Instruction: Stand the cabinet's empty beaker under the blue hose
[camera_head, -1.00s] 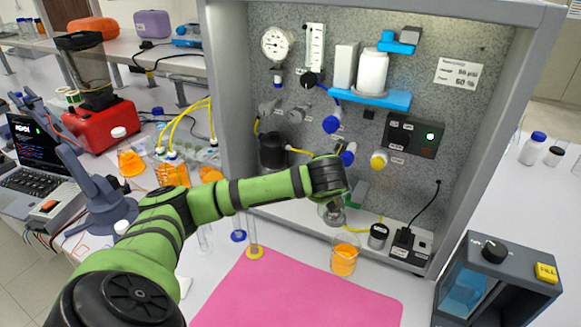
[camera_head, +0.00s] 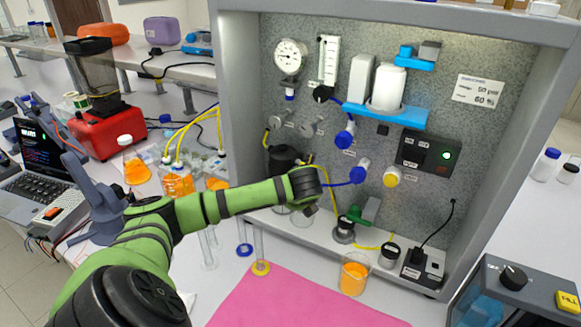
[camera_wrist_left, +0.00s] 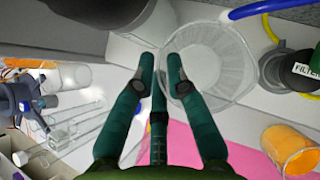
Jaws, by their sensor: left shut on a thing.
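The empty clear beaker (camera_head: 302,219) is at the cabinet floor, below my left gripper (camera_head: 310,208). In the left wrist view, the fingers of the gripper (camera_wrist_left: 161,62) are close together at the near side of the beaker (camera_wrist_left: 208,65), shut on its wall. I cannot tell whether its base touches the floor. The blue hose (camera_head: 338,184) runs left from a blue valve (camera_head: 360,169) and passes behind my wrist, so its end is hidden. It also shows in the left wrist view (camera_wrist_left: 262,9). My right gripper is out of view.
A beaker of orange liquid (camera_head: 354,277) stands in front of the cabinet, near the pink mat (camera_head: 305,303). A dark round fitting with a green part (camera_head: 345,226) stands right of the empty beaker. A black vessel (camera_head: 284,158) is behind my wrist. Cylinders (camera_head: 260,255) stand at front left.

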